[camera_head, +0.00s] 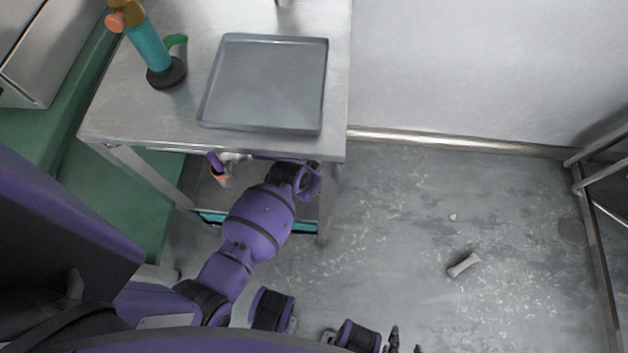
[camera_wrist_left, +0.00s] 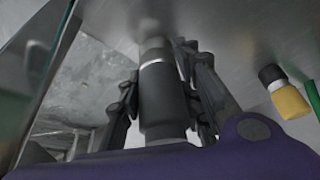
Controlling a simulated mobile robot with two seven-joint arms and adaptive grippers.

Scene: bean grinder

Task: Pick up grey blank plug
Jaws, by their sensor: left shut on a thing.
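In the left wrist view, my left gripper (camera_wrist_left: 165,75) is shut on a dark grey cylinder with a pale ring near its far end, which looks like the grey blank plug (camera_wrist_left: 163,105). The black fingers press on both sides of it. In the head view my left arm reaches to the table's front edge, and its gripper is hidden there. My right gripper (camera_head: 405,341) is at the bottom edge of the head view, partly cut off, with its fingers apart and nothing visible between them.
A metal table holds an empty grey tray (camera_head: 265,85) and a teal grinder with a black base (camera_head: 165,74). A purple and orange item (camera_head: 217,170) sits under the table's front edge. A yellow and black piece (camera_wrist_left: 285,95) is near the left gripper. A small grey piece (camera_head: 463,265) lies on open floor.

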